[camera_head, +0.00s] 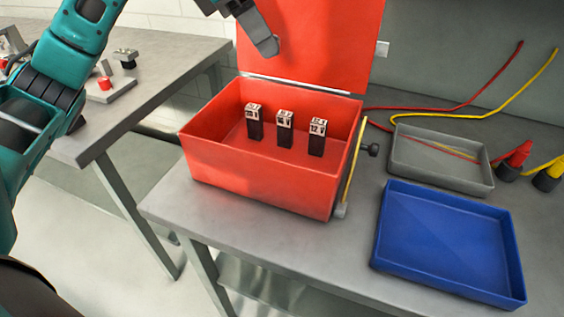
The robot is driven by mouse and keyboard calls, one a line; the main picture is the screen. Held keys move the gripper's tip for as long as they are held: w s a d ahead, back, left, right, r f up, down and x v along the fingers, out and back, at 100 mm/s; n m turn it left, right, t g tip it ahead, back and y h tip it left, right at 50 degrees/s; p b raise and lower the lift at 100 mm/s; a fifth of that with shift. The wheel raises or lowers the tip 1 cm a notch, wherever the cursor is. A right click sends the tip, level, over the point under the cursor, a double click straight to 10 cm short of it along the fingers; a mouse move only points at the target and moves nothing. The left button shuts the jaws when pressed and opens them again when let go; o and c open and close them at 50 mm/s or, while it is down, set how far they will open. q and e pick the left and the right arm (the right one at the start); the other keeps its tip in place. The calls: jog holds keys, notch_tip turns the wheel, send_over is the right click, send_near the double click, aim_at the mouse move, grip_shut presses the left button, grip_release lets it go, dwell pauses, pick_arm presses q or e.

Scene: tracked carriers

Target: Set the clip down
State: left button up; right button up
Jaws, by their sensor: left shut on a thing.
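My left gripper (264,43) shows as grey fingers at the top of the view, in front of the raised red lid. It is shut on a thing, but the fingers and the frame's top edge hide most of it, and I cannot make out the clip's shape. The gripper is above the back of the open red box (262,180), apart from it. My right gripper is not in view.
Three dark blocks with numbered white tops (285,132) stand in the red box. A grey tray (440,178), an empty blue tray (450,240), and red (519,156) and yellow (548,178) cable ends are to the right. Another table (150,85) is at left.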

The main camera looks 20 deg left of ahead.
pick_arm(q)
notch_tip(320, 180, down, 20)
jog(key=b, duration=0.4)
jog(key=shift+f, duration=0.1)
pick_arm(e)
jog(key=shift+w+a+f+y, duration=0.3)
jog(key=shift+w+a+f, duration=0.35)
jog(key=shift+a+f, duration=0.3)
pick_arm(q)
jog(key=shift+f+n+b, duration=0.3)
jog(key=shift+f+b, duration=0.25)
jog(key=shift+b, duration=0.2)
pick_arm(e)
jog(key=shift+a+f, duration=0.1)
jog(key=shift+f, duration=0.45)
pick_arm(q)
jog(key=o, duration=1)
jog(key=shift+o, duration=0.2)
jog(key=shift+r, duration=0.1)
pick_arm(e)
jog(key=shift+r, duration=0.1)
